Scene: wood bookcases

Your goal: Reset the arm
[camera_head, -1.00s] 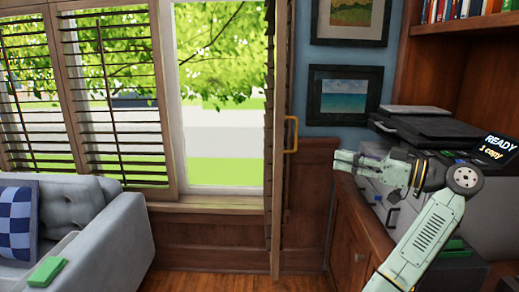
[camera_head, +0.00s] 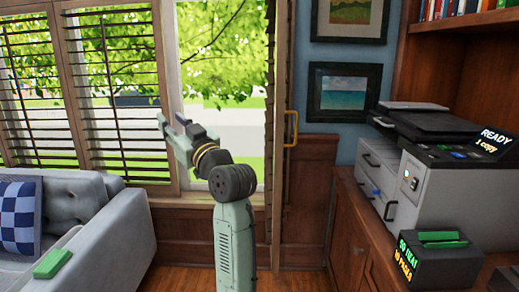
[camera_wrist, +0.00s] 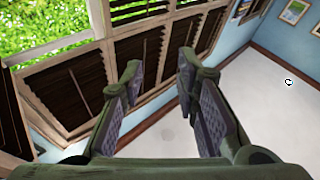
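My gripper (camera_head: 168,124) is raised in front of the window in the head view, at the end of my pale green arm. In the wrist view my gripper (camera_wrist: 160,75) shows its two fingers apart with nothing between them. Beyond the fingers are window shutters, a blue wall and a pale floor. The gripper touches nothing that I can see.
A grey sofa (camera_head: 100,215) with a green block (camera_head: 52,264) on its arm stands at the left. A printer (camera_head: 440,185) and a dark box with a green top (camera_head: 440,262) stand on the wooden cabinet (camera_head: 350,225) at the right. The window (camera_head: 230,150) is behind my arm.

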